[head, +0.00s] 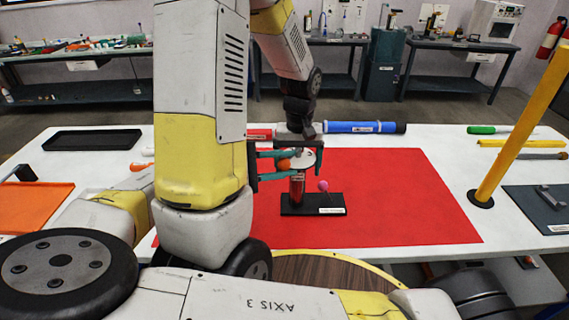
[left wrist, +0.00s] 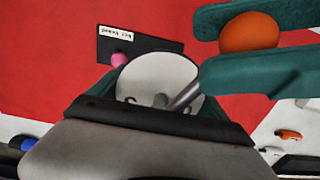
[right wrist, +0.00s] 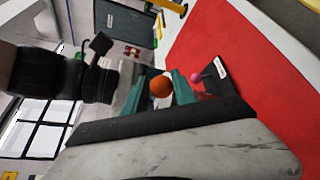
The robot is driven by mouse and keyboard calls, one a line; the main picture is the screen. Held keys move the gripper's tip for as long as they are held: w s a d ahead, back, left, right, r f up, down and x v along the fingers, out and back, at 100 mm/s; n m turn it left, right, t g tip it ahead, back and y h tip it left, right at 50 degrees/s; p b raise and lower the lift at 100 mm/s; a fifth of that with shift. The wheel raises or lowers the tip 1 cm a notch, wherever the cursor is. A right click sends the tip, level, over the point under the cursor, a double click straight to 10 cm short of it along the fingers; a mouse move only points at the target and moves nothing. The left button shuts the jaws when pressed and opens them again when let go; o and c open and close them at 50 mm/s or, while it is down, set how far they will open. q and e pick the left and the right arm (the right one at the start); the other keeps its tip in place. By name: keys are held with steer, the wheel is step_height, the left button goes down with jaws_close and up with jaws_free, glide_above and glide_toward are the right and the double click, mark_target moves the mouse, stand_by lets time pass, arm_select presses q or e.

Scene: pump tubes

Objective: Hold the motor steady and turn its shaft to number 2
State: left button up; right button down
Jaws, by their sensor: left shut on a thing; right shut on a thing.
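The motor (head: 297,190) is a reddish upright cylinder on a black base (head: 312,210) on the red mat, with a white disc (left wrist: 158,80) on top. My left gripper (head: 303,167) comes down from the far side, shut around the motor's upper part. A grey rod (left wrist: 183,97) runs over the disc toward an orange ball (right wrist: 160,87). My right gripper (head: 284,164) reaches in from the left, its teal fingers shut on the orange ball. A pink ball (head: 323,185) stands by the motor's front right. I cannot read numbers on the disc.
The red mat (head: 400,200) is clear to the right. A yellow post (head: 520,130) stands at the right, with a blue tube (head: 362,127) behind the motor. A black tray (head: 92,140) and an orange tray (head: 32,208) lie left. My large arm link hides much of the left side.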

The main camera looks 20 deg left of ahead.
steer(key=shift+s+f, duration=0.1)
steer(key=shift+f, duration=0.05)
steer(key=shift+d+n+t+y, duration=0.4)
steer(key=shift+n+t+y, duration=0.1)
steer(key=shift+n+y, duration=0.2)
steer(key=c, duration=1.2)
jaws_free()
steer(key=shift+o, duration=0.7)
steer(key=v, duration=1.2)
